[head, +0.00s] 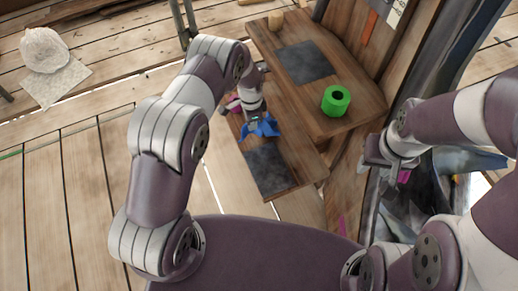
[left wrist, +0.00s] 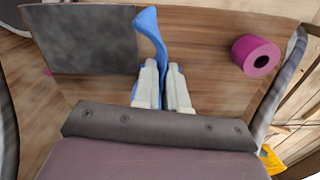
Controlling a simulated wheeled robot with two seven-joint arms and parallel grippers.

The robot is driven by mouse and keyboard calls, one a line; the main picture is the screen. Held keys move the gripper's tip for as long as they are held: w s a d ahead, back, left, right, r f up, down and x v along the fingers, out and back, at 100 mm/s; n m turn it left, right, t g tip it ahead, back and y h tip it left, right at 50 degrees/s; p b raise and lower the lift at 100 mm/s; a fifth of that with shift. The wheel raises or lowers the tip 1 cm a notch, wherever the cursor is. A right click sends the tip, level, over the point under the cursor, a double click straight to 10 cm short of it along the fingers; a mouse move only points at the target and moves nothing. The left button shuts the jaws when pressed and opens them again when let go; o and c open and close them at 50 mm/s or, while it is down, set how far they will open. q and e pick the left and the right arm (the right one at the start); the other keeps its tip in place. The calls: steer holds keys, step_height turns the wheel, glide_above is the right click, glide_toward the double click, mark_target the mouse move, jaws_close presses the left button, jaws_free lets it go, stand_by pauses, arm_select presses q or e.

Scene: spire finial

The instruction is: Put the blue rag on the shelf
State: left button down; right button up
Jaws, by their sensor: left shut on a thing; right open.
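The blue rag (head: 262,130) is crumpled and hangs from my left gripper (head: 256,117), over the lower wooden board (head: 290,150). In the left wrist view my left gripper (left wrist: 163,100) is shut on the blue rag (left wrist: 150,28), which sticks out past the fingertips. I cannot tell whether the rag touches the board. A higher wooden shelf (head: 356,126) stands beside the lower board. My right gripper (head: 388,163) is open and empty at the right, away from the rag.
A dark mat (head: 268,168) lies on the lower board, near a magenta roll (left wrist: 256,55). The higher shelf holds another dark mat (head: 303,62), a green roll (head: 336,100) and a wooden cylinder (head: 275,20). A white bag (head: 44,48) sits on the floor at left.

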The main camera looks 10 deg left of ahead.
arm_select(q)
steer(key=s+d+f, duration=0.2)
steer(key=s, duration=0.1)
steer(key=s+d+f, duration=0.2)
steer(key=d, duration=0.1)
steer(key=s+d+f, duration=0.2)
steer(key=s, duration=0.1)
steer(key=shift+s+d+f, duration=0.25)
steer(key=shift+s+f, duration=0.05)
steer(key=shift+s, duration=0.05)
steer(key=c, duration=0.9)
jaws_free()
